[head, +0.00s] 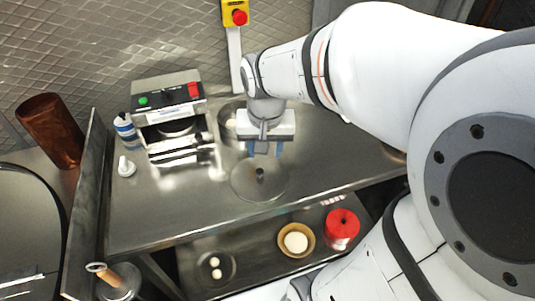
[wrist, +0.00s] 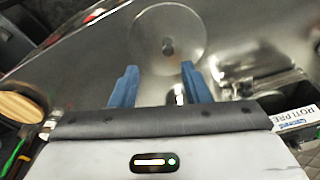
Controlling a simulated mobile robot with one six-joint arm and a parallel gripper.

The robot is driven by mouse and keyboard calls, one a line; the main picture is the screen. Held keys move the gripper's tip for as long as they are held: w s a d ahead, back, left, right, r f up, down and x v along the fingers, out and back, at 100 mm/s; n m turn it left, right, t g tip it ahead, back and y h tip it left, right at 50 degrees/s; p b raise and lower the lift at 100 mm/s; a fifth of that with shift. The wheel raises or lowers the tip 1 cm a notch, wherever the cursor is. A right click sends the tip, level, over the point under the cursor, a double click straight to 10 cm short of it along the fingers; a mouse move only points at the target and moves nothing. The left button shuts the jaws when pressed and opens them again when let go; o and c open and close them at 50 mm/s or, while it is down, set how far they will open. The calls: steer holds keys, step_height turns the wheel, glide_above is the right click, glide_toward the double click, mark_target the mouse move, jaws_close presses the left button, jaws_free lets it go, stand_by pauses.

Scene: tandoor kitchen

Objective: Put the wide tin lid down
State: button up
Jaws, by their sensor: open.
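The wide tin lid (head: 245,187) lies flat on the steel counter, a round, see-through-looking grey disc with a dark knob at its centre. In the wrist view the lid (wrist: 150,38) is beyond the fingertips, with its knob near the middle. My gripper (head: 265,150) is open and empty, its blue fingers pointing down just behind the lid's knob in the head view. In the wrist view the two blue fingers of my gripper (wrist: 157,75) are spread apart, and nothing is between them.
A press machine (head: 170,110) stands at the left, beside a white bottle (head: 126,132). A round pan (head: 225,130) with pale dough is partly hidden behind my gripper. The shelf below holds a tan bowl (head: 284,249) and a red canister (head: 342,230). The counter right of the lid is clear.

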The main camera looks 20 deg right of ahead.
steer(key=s+r+n+t, duration=0.1)
steer(key=s+n, duration=0.2)
steer(key=s, duration=0.5)
steer(key=shift+s+n, duration=0.2)
steer(key=shift+n, duration=0.1)
steer(key=shift+a+r, duration=0.1)
stand_by(0.5)
steer(key=shift+c, duration=0.6)
